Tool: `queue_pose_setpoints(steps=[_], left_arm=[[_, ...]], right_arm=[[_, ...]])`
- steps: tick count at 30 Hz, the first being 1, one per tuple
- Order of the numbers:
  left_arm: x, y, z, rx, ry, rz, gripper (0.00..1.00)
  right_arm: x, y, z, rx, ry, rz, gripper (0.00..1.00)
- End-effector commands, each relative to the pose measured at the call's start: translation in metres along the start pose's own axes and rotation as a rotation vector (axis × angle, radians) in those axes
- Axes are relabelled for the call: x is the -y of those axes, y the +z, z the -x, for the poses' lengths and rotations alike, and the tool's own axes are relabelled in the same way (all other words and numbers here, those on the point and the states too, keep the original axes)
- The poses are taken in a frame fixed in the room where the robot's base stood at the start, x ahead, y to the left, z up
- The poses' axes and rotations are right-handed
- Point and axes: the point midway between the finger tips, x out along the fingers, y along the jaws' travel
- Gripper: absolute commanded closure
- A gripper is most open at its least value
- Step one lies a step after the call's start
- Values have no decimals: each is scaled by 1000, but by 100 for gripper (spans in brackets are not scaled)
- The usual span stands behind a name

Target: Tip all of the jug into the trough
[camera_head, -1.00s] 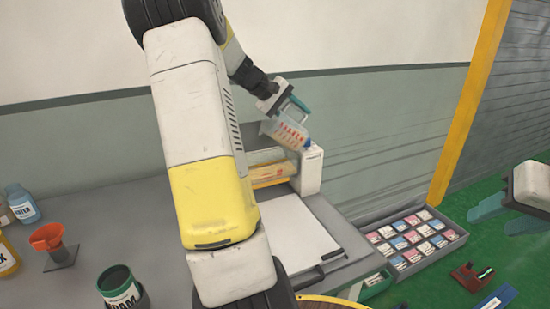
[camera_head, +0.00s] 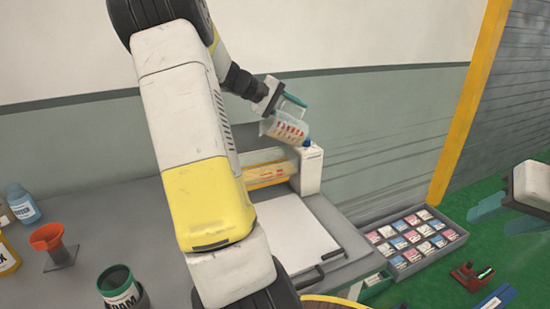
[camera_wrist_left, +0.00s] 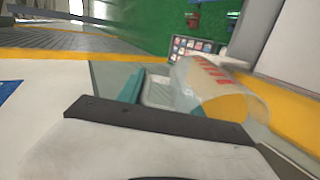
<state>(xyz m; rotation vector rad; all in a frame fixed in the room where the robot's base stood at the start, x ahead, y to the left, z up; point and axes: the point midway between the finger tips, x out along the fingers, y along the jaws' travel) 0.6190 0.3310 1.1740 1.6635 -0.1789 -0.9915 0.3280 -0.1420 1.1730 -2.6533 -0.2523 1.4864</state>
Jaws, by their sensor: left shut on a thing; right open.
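The jug (camera_head: 282,128) is clear with red-orange markings and is held tilted above the machine on the bench in the head view. My left gripper (camera_head: 284,106) is shut on it at its upper side. The jug also shows in the left wrist view (camera_wrist_left: 205,84), where its open rim faces lower right and yellow-orange shows inside or through it; I cannot tell which. A yellowish trough (camera_head: 266,174) lies in the machine below and left of the jug. No falling stream is clear. My right gripper (camera_head: 505,212) is open and empty at the right edge.
A white sheet (camera_head: 295,228) lies before the machine's white end block (camera_head: 311,172). An orange funnel (camera_head: 47,236), a dark green pot (camera_head: 117,285) and bottles stand at left. A grey tray of cards (camera_head: 458,236) is on the green floor. My left arm hides part of the bench.

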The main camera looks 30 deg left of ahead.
Motion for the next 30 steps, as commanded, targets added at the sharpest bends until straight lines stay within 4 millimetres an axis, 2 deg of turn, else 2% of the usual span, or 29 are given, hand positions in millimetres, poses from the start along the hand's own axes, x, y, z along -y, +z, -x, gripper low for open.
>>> queue_pose_setpoints(steps=[10,30], left_arm=[[-4,0,8,-2,65,1,100],[1,0,17,-2,198,1,100]], right_arm=[[0,0,0,0,0,0,55],[0,0,0,0,0,0,55]])
